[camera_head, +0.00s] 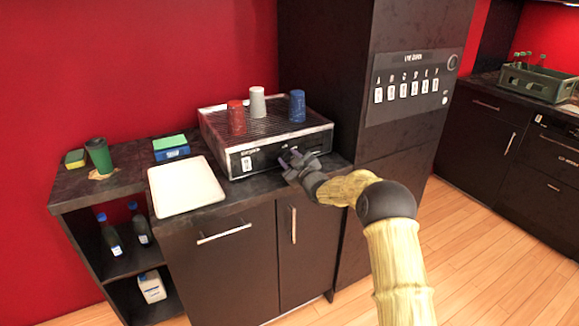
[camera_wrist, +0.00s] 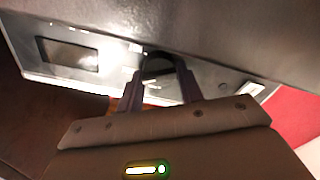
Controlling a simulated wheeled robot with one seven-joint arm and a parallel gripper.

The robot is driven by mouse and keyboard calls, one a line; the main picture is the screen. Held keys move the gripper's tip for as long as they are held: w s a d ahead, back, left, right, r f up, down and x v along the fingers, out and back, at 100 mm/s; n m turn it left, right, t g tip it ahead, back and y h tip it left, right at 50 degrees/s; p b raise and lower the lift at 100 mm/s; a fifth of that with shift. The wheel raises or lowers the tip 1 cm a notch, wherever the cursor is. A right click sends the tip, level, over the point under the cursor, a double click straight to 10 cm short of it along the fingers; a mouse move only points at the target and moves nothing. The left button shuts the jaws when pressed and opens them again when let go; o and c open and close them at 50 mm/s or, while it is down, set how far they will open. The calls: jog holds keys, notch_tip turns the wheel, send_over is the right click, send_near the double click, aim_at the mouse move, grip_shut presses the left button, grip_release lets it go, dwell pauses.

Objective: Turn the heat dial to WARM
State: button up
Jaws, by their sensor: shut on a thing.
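The appliance (camera_head: 262,157) is a low metal box with a grated top on the counter. Its front panel carries a white label at the left. My gripper (camera_head: 294,157) is at the right half of that front panel and hides the dial in the head view. In the wrist view my gripper (camera_wrist: 160,75) has its two fingers on either side of a dark round heat dial (camera_wrist: 160,66), shut on it. A dark rectangular window (camera_wrist: 68,54) shows on the panel beside it. The dial's markings, including WARM, cannot be read.
A red cup (camera_head: 236,117), a white cup (camera_head: 257,102) and a blue cup (camera_head: 297,106) stand on the grate. A white tray (camera_head: 186,187) lies left of the appliance. A green cup (camera_head: 99,155) and a sponge (camera_head: 75,158) are farther left. A tall dark cabinet (camera_head: 335,60) stands behind right.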

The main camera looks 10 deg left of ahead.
dwell(0.3)
jog(key=o, duration=1)
jog(key=b+v, duration=0.2)
jog(key=v, duration=1.5)
jog(key=shift+s+d, duration=0.15)
jog(key=shift+d, duration=0.05)
